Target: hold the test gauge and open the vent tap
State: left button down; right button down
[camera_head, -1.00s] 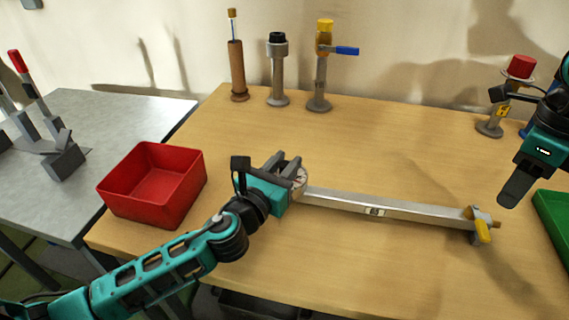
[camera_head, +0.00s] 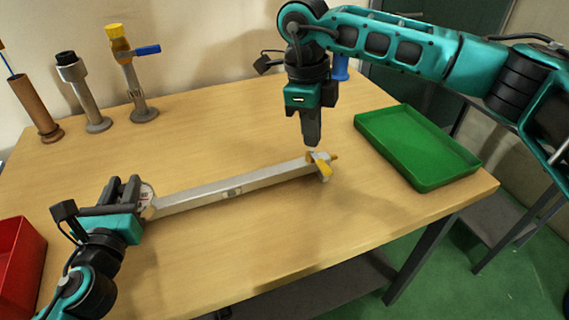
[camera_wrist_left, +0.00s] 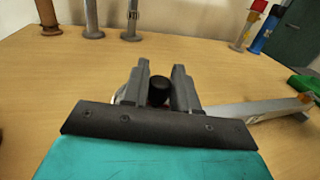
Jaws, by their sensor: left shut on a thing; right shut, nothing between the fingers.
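A long metal bar (camera_head: 240,186) lies across the table. A round pale-faced gauge (camera_head: 147,194) is at its left end, mostly hidden by my left gripper (camera_head: 124,188). That gripper is shut on the gauge; the left wrist view shows a black round part (camera_wrist_left: 157,91) between the fingers (camera_wrist_left: 159,78). The vent tap with a yellow lever (camera_head: 322,168) is at the bar's right end, its lever pointing toward the table's front. My right gripper (camera_head: 312,141) points down, shut and empty, just above and behind the tap. Whether it touches the tap I cannot tell.
A green tray (camera_head: 436,183) is at the right and a red bin (camera_head: 20,262) at the lower left. A brown post (camera_head: 38,108), a black-topped post (camera_head: 84,95) and a yellow-topped valve with a blue lever (camera_head: 132,75) stand at the back left. The front table area is clear.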

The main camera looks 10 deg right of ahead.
aim_at(319, 161)
jog(key=s+a+f+m+t+h, duration=0.1)
jog(key=a+m+t+h, duration=0.1)
jog(key=a+m+h, duration=0.6)
jog(key=a+m, duration=0.1)
jog(key=a, duration=0.2)
jog(key=shift+s+a+f, duration=0.3)
jog(key=shift+s+f, duration=0.05)
jog(key=shift+s, duration=0.05)
jog(key=x, duration=1)
jog(key=shift+d, duration=0.15)
jog(key=d, duration=0.3)
jog(key=shift+w+d, duration=0.1)
jog(key=shift+w, duration=0.1)
jog(key=shift+d, duration=0.25)
jog(key=shift+d, duration=0.1)
